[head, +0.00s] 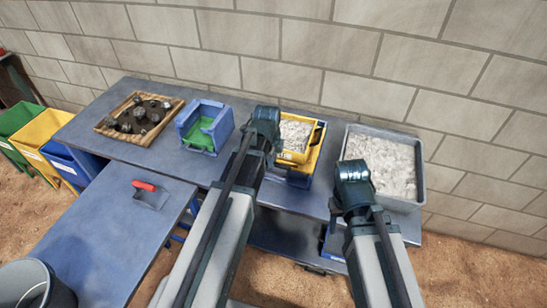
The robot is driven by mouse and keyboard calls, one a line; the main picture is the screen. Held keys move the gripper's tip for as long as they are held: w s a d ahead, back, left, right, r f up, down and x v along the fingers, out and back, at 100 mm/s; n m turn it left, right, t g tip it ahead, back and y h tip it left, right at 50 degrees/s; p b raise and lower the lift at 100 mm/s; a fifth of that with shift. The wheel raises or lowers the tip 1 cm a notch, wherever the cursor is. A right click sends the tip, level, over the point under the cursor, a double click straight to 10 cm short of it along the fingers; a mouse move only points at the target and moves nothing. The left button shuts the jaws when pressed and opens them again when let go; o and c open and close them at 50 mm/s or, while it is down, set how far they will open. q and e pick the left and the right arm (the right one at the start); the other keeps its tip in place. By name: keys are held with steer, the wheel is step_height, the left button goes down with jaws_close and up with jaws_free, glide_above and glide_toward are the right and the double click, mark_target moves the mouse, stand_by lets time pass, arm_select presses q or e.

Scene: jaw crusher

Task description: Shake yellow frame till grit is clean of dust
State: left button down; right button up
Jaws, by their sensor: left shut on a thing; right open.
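The yellow frame (292,156) holds pale grey grit (296,134). It sits over a blue box (297,180) on the back bench, and I cannot tell whether the two touch. My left gripper (266,118) is at the frame's left side, shut on it; the gripper's own body hides the grip and the frame's left edge. My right gripper (353,170) is open and empty, right of the frame and over the near left edge of a grey tray. Dust on the grit is too small to tell.
The grey tray (421,185) full of pale grit stands at the bench's right end. Left of the frame are a blue box with a green inside (205,126) and a wooden tray (111,124) of dark rocks. A red-handled scraper (150,194) lies on the near bench (118,235). A brick wall stands behind.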

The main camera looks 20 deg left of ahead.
arm_select(q)
steer(key=c, duration=0.8)
jaws_free()
steer(key=shift+o, duration=0.2)
steer(key=shift+r, duration=0.15)
step_height(320, 180, up, 13)
steer(key=s+p, duration=0.2)
steer(key=p, duration=1.1)
steer(key=shift+s+r+p, duration=0.15)
steer(key=shift+s+p, duration=0.15)
